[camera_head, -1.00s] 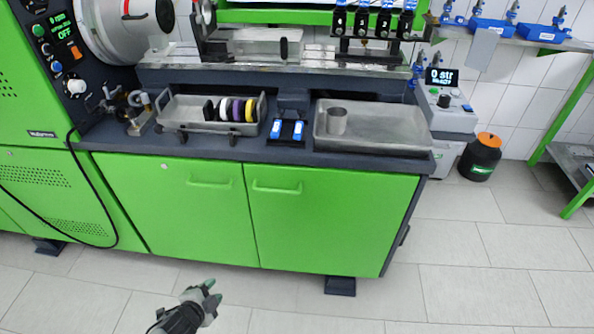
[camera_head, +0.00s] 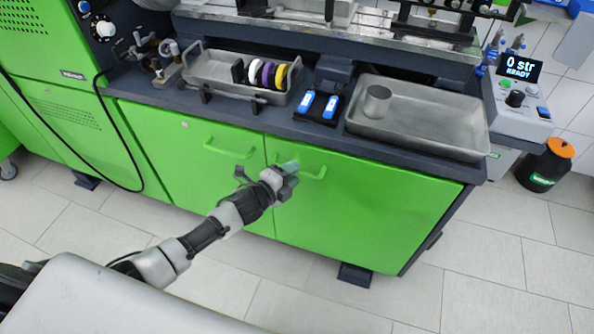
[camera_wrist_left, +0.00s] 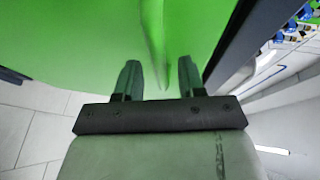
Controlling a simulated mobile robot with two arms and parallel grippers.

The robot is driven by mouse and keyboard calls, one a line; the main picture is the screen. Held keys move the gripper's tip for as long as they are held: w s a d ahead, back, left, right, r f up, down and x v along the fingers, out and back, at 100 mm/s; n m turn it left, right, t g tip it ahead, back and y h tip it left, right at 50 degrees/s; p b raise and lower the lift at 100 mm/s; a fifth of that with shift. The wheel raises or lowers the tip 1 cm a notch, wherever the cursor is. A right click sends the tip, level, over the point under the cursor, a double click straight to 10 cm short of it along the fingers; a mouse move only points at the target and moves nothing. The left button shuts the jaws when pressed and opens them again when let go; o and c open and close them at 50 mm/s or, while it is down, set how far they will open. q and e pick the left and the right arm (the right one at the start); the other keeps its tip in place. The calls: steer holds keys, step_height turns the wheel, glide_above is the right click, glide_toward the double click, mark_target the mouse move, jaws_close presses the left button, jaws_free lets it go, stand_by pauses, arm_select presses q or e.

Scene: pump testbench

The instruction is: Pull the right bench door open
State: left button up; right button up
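The right bench door (camera_head: 375,212) is a green panel under the worktop and looks shut. Its green bar handle (camera_head: 316,172) is near the door's upper left corner. My left gripper (camera_head: 291,168) is at the left end of this handle, in front of the door, and partly hides it. In the left wrist view the two dark fingers of the gripper (camera_wrist_left: 158,68) stand apart. The green door (camera_wrist_left: 90,40) fills the view ahead of them. A narrow green ridge shows between the fingers; I cannot tell whether they touch it. My right gripper is not in view.
The left bench door (camera_head: 190,155) with its own handle is beside it. Above are a tray with discs (camera_head: 225,75), a blue-handled item (camera_head: 318,105) and a metal sink tray (camera_head: 420,128). A black bin (camera_head: 545,167) stands right. The tiled floor (camera_head: 490,255) before the door is clear.

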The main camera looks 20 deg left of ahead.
arm_select(q)
steer(key=shift+x, duration=1.1)
jaws_close()
